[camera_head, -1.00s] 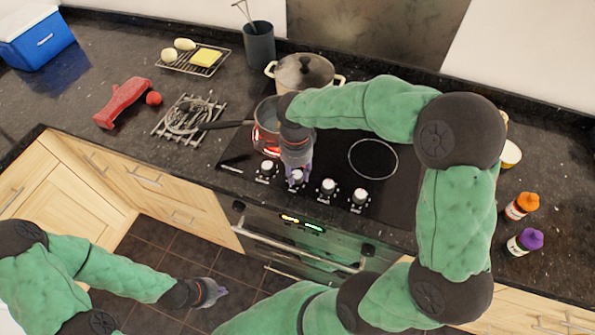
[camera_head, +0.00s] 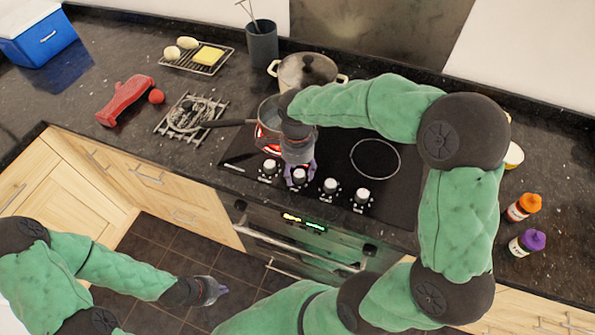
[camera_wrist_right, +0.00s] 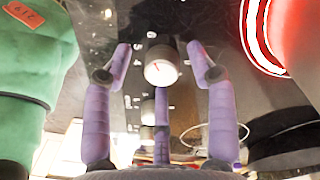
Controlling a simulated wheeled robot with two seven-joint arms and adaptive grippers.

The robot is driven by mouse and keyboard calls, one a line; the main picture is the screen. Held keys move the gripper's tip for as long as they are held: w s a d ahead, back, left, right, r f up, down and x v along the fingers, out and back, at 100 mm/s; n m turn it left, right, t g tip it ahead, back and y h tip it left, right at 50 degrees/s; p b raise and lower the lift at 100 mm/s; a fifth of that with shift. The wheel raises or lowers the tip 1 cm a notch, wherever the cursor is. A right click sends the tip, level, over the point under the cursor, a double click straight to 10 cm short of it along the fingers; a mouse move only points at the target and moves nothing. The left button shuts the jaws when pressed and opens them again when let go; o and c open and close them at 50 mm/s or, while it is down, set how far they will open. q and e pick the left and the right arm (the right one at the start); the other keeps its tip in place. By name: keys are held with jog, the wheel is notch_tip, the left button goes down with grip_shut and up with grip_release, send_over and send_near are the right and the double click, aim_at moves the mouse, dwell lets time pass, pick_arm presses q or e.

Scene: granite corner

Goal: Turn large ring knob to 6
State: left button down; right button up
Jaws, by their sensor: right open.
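Several white-topped knobs stand in a row along the cooktop's front edge. The second knob from the left (camera_head: 299,175) is directly at my right gripper (camera_head: 300,178). Other knobs are the leftmost (camera_head: 269,168), the third (camera_head: 330,186) and the rightmost (camera_head: 362,196). My left gripper (camera_head: 218,291) hangs low over the floor; its jaw state is unclear.
A saucepan (camera_head: 268,112) sits on a red glowing burner (camera_wrist_right: 252,40), close beside the right gripper. A lidded pot (camera_head: 306,72) stands behind. An empty ring burner (camera_head: 375,158) lies to the right. The oven handle (camera_head: 300,250) juts out below.

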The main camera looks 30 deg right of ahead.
aim_at(297, 172)
notch_tip(297, 172, up, 11)
jog(key=shift+w+r, duration=0.15)
jog(key=shift+w, duration=0.1)
dwell(0.7)
